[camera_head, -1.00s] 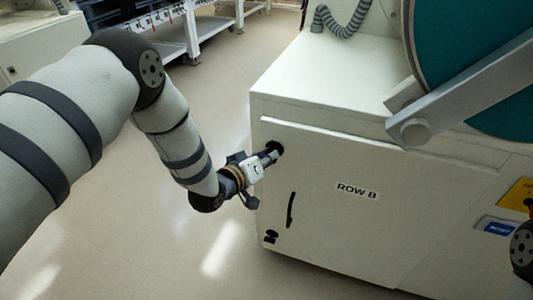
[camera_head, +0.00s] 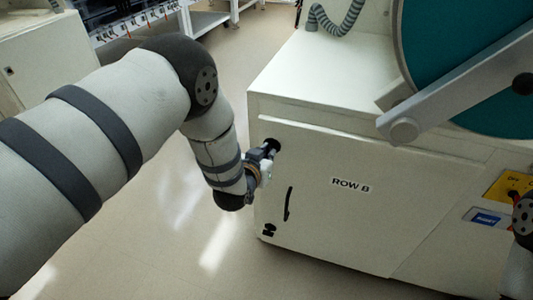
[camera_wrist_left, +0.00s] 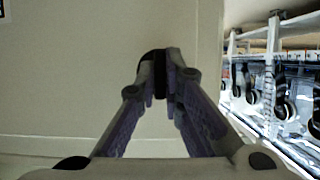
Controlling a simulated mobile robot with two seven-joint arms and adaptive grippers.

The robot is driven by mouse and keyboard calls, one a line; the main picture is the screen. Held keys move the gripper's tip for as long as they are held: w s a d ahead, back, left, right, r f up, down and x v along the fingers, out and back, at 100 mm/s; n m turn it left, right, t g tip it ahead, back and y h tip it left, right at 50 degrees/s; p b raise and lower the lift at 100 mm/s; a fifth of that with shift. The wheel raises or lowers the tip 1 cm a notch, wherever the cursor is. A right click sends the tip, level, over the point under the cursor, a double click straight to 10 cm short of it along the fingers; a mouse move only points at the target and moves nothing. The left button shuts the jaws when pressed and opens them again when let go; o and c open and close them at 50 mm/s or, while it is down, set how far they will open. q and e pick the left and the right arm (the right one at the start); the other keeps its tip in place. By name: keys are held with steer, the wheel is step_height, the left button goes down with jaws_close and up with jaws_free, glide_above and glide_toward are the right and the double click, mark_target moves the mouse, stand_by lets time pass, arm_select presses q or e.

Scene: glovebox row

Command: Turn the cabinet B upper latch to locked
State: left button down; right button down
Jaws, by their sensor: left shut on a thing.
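The cabinet B upper latch (camera_head: 273,144) is a small black knob at the upper left corner of the white door marked ROW B (camera_head: 340,225). My left gripper (camera_head: 268,153) is at this latch, with the forearm coming down from the left. In the left wrist view the two fingers (camera_wrist_left: 166,78) are closed around the dark latch (camera_wrist_left: 157,90) between their tips. The fingers hide part of the latch, so I cannot tell its exact angle. My right gripper is not in view.
A black door handle (camera_head: 288,204) and a black lower latch (camera_head: 269,230) sit below on the door's left side. A grey bar (camera_head: 460,88) and a teal disc (camera_head: 460,60) are at upper right. The floor left of the cabinet is clear.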

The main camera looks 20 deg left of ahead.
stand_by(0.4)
arm_select(q)
steer(key=c, duration=1.7)
jaws_free()
steer(key=v, duration=1.2)
